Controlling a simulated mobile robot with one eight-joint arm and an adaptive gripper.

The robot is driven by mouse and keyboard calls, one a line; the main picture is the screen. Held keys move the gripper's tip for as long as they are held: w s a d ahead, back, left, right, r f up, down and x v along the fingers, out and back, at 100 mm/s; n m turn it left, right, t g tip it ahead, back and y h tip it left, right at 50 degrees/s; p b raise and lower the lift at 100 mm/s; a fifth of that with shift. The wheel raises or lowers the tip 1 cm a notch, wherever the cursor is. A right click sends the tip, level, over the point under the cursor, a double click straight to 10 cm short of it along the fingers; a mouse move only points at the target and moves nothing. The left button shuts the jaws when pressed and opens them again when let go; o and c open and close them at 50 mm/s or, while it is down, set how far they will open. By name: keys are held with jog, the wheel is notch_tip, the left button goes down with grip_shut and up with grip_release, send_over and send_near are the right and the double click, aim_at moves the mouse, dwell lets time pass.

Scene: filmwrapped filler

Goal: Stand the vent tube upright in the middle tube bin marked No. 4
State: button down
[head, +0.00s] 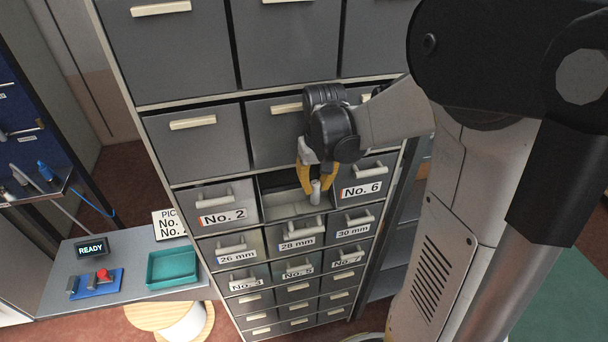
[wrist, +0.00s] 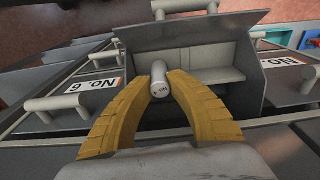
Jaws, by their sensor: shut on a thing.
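My gripper (head: 316,183) is shut on the vent tube (head: 315,194), a short pale grey cylinder. The tube hangs just over the open middle bin (head: 284,207), which lies between the bins marked No. 2 (head: 218,205) and No. 6 (head: 362,180). No No. 4 mark is readable on the open bin. In the wrist view, the tube (wrist: 159,82) sits between the yellow fingers with its end towards the camera. The open bin (wrist: 215,60) shows beyond it, with a step or divider inside and no other tube seen in it.
Closed drawers with protruding handles surround the open bin, including one marked 28 mm (head: 297,242) just below. At left a bench (head: 120,245) bears a READY display (head: 91,247), a red button (head: 103,275) and a green tray (head: 173,281). A sign (head: 168,223) is partly hidden.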

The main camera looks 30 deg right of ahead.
jog(key=shift+f, duration=0.35)
jog(key=shift+f, duration=0.2)
jog(key=c, duration=1.4)
grip_release()
jog(key=shift+o, duration=0.2)
jog(key=shift+r, duration=0.1)
notch_tip(320, 180, up, 12)
jog(key=s, duration=0.1)
jog(key=s+a+n+t, duration=0.2)
jog(key=s+a+t, duration=0.4)
jog(key=s+a, duration=0.4)
jog(key=shift+a+f+n, duration=0.3)
jog(key=shift+a, duration=1.5)
